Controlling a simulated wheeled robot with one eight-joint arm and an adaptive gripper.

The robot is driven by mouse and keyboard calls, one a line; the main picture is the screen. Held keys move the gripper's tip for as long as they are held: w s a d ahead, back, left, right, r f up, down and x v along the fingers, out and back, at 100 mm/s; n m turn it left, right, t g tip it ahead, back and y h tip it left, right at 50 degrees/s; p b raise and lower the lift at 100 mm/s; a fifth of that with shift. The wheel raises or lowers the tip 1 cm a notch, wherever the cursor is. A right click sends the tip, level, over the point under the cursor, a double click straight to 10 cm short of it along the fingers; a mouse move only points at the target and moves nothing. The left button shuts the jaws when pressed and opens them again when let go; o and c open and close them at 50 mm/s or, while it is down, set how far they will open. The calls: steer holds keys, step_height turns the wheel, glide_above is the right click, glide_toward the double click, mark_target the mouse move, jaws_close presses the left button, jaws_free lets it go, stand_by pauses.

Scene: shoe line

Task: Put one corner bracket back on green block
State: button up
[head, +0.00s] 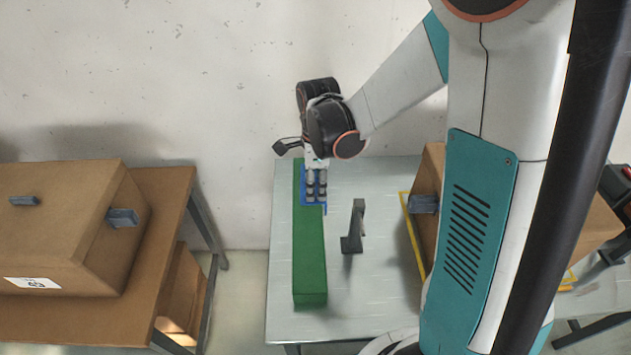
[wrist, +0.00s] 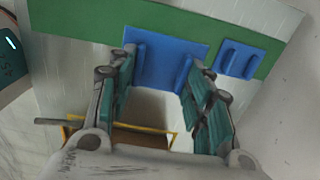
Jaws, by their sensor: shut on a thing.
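A long green block (head: 310,255) lies on the pale table, and it crosses the top of the wrist view (wrist: 80,23). My gripper (head: 316,198) points down over the block's far part. In the wrist view my gripper (wrist: 163,75) is shut on a blue corner bracket (wrist: 165,60), with a finger at each side edge. The bracket overlaps the block's edge in that view; I cannot tell whether it touches the block. A second, smaller blue piece with a raised rib (wrist: 236,60) is on the block beside it. In the head view my fingers hide much of the blue parts.
A dark grey upright bracket-like piece (head: 355,228) stands on the table (head: 375,295) right of the block. A cardboard box (head: 433,170) stands inside yellow marking (head: 413,235) further right. Another box (head: 60,245) sits on a brown table at left. A wall is behind.

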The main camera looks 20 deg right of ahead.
mark_target(315, 213)
steer(key=shift+f+b, duration=3.35)
steer(key=shift+f, duration=1.1)
steer(key=shift+f+b, duration=0.4)
steer(key=shift+b, duration=0.15)
steer(key=o, duration=1.1)
steer(key=shift+o, duration=0.8)
steer(key=shift+o, duration=1.4)
steer(key=shift+r+p, duration=2.5)
steer(key=shift+r, duration=1)
